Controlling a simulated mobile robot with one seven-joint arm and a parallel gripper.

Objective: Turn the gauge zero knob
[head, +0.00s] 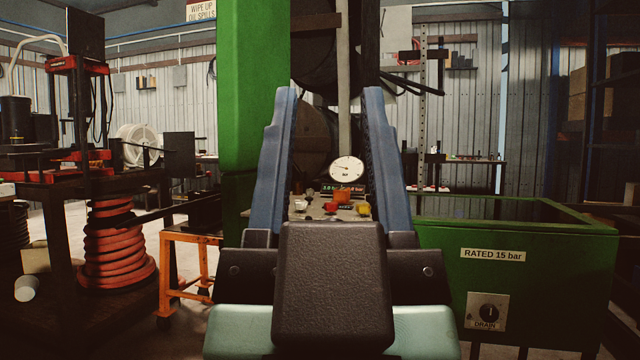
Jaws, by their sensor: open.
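A round white gauge (346,170) with a dark needle stands beyond my gripper, seen between its fingers. Below it is a small panel (291,213) carrying several small knobs or buttons. Among them are an orange-red one (342,196), a yellow one (363,209) and a pale one (300,205). I cannot tell which of them is the gauge zero knob; their labels are too small to read. My gripper (330,92) is open and empty. Its two blue fingers stand wide apart, left and right of the gauge, and my wrist hides the panel's lower part.
A green box (560,260) marked "RATED 15 bar" is at the right, with a black DRAIN knob (488,313). A green column (252,90) rises left of my gripper. An orange trolley (185,240) and stacked red hose (116,245) stand at the left.

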